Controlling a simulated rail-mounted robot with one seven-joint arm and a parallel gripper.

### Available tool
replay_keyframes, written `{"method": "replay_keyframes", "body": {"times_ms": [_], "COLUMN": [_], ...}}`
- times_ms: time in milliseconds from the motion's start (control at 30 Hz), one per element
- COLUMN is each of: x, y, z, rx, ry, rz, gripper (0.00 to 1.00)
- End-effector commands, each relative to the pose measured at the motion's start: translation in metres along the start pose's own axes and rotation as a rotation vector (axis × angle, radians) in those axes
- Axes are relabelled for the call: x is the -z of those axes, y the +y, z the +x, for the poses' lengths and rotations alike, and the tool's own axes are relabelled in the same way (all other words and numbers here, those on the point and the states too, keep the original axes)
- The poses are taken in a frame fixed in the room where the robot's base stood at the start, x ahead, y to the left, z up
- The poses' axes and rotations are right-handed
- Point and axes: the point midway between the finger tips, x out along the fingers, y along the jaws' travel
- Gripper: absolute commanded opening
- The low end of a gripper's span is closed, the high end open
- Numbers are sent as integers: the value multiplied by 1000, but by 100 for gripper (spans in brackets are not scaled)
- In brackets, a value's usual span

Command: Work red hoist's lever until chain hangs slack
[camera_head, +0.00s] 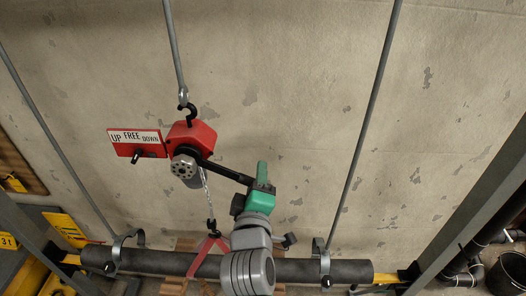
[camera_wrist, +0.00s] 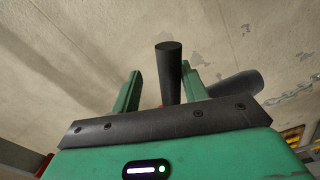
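The red hoist (camera_head: 190,135) hangs by its top hook from a rod, left of centre. Its black lever (camera_head: 228,172) slopes down to the right toward my gripper (camera_head: 262,180). In the wrist view, a black bar end (camera_wrist: 168,72), apparently the lever's, stands between my two green fingers (camera_wrist: 160,90). It lies close to the right finger, with a gap on the left, so my gripper is open around it. The UP/FREE/DOWN plate (camera_head: 136,142) has a small black knob near its lower middle; its exact setting is unclear. The chain (camera_head: 206,190) runs straight down to a hook above a red sling (camera_head: 210,245).
The dark pipe (camera_head: 330,271) lies across below, with clamps (camera_head: 320,262) on hanging rods at both sides. Yellow supports (camera_head: 390,280) stand near its ends. A bucket (camera_head: 508,272) is at far right. The wall behind is bare.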

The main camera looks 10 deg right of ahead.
Motion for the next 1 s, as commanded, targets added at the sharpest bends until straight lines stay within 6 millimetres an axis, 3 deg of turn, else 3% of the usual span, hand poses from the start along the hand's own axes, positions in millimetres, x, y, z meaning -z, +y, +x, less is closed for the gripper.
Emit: {"method": "replay_keyframes", "body": {"times_ms": [133, 400, 833, 1000], "x": [1, 4, 4, 11], "y": [5, 38, 42, 67], "z": [0, 0, 0, 0], "rx": [0, 0, -1, -2], "ry": [-1, -1, 1, 0], "rz": [-6, -101, -133, -198], "gripper": [44, 44, 44, 44]}}
